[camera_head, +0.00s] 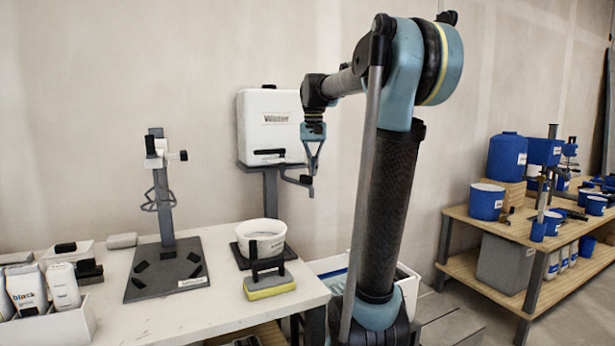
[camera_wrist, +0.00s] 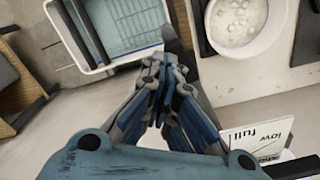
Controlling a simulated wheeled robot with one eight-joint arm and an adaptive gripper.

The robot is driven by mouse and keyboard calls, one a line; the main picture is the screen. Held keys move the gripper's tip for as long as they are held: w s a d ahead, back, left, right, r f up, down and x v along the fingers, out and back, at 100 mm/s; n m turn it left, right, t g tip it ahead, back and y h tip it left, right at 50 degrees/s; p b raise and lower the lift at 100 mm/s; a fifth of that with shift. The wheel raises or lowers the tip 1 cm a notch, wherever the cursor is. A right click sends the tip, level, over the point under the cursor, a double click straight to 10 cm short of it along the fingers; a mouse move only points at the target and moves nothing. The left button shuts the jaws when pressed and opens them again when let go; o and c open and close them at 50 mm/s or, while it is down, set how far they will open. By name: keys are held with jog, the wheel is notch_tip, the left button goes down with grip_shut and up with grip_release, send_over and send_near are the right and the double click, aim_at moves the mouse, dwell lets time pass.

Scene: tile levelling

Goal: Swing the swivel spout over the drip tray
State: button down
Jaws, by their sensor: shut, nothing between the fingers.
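The white water tank (camera_head: 278,128) stands on a grey post behind the bench. Its dark swivel spout (camera_head: 297,181) reaches out to the right below the tank, and its end is close to my fingertips. My gripper (camera_head: 313,172) points down beside the tank, shut and empty; it also shows in the wrist view (camera_wrist: 164,66). A dark bar (camera_wrist: 173,36), likely the spout, lies just beyond the fingertips; contact is unclear. A white tub with a grid (camera_wrist: 120,28) lies below left of it. I cannot tell whether this tub or the dark plate (camera_head: 240,258) under the bucket is the drip tray.
A white bucket (camera_head: 262,240) with foamy liquid stands on the plate. A yellow sponge block (camera_head: 269,287) sits in front of it. A grey post stand (camera_head: 166,230) and white containers (camera_head: 60,285) are further left. A wooden shelf (camera_head: 500,230) with blue containers stands at right.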

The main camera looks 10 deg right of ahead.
jog(key=s+a, duration=0.3)
jog(key=shift+a+f, duration=0.25)
jog(key=shift+f, duration=0.15)
jog(key=shift+a, duration=0.1)
jog(key=shift+s+a, duration=0.25)
jog(key=shift+a, duration=0.4)
jog(key=shift+s+a, duration=0.2)
jog(key=shift+a, duration=0.5)
jog(key=shift+s+a, duration=0.25)
jog(key=shift+a, duration=0.4)
jog(key=shift+a, duration=0.15)
